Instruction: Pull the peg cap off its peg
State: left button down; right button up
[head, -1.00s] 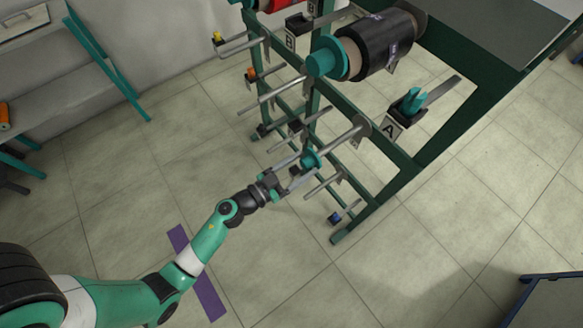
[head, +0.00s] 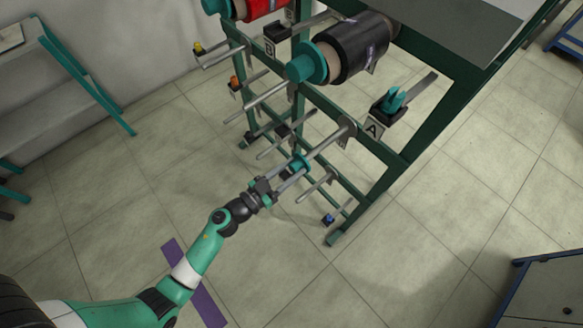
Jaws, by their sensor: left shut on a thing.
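The teal peg cap (head: 298,163) sits at the outer end of a grey horizontal peg (head: 326,144) on the green rack. The fingers partly hide the cap's outer end. My right gripper is not in view.
A black roll (head: 352,50) with a teal end hangs above. A teal piece sits in a black holder (head: 391,101) by label A. The floor in front is clear.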

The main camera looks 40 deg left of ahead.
pick_arm(q)
jog(key=shift+s, duration=0.1)
jog(key=shift+s+a+p, duration=0.2)
jog(key=shift+s+p, duration=0.5)
jog(key=shift+s, duration=2.2)
